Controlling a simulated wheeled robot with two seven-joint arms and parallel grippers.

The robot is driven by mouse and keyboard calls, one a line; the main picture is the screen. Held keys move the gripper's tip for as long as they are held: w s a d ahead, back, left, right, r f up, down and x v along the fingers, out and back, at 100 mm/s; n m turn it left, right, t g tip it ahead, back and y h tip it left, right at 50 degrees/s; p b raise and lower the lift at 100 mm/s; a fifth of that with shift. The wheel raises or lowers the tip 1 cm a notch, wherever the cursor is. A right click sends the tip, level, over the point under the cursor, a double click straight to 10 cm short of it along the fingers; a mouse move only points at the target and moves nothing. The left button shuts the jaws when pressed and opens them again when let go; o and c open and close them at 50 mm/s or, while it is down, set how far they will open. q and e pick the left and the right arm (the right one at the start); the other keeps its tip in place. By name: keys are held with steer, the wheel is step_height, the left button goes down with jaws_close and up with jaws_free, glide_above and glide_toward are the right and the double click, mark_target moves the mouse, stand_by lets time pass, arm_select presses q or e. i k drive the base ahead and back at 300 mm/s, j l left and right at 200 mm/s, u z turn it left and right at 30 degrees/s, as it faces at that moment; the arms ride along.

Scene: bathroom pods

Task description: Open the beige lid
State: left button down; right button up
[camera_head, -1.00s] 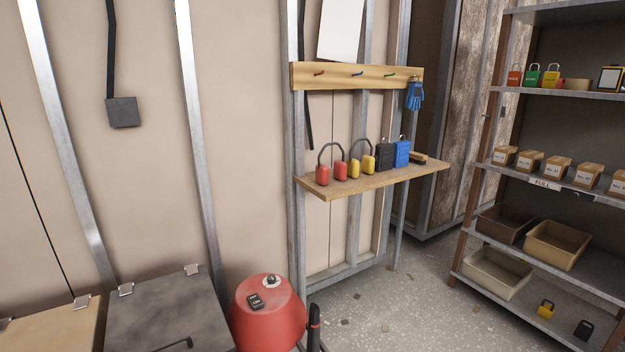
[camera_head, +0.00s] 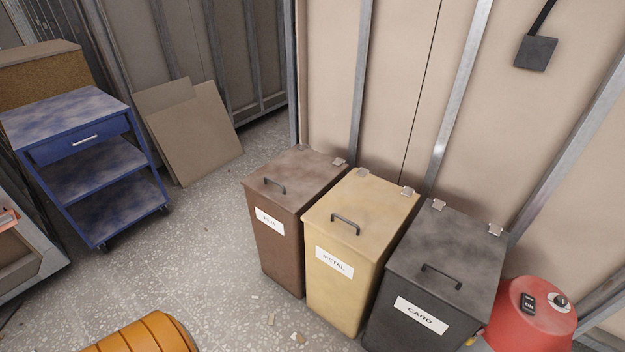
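The beige lid (camera_head: 366,202) is the top of the middle bin (camera_head: 341,288), which carries a METAL label. The lid lies flat and closed. A dark bar handle (camera_head: 345,224) sits near its front edge, and two metal hinges are at its back edge by the wall. Neither of my grippers shows in the view.
A brown-lidded bin (camera_head: 283,220) stands left of it and a dark grey CARD bin (camera_head: 432,282) right. A red rounded object (camera_head: 530,312) is at far right. A blue cart (camera_head: 88,165) stands at left. An orange ribbed object (camera_head: 146,336) is at the bottom. Floor before the bins is mostly clear.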

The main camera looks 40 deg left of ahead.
mark_target(365, 212)
steer(key=u, duration=0.8)
steer(key=i+j+z, duration=0.15)
steer(key=j+z, duration=0.1)
steer(key=j, duration=0.2)
steer(key=i, duration=0.05)
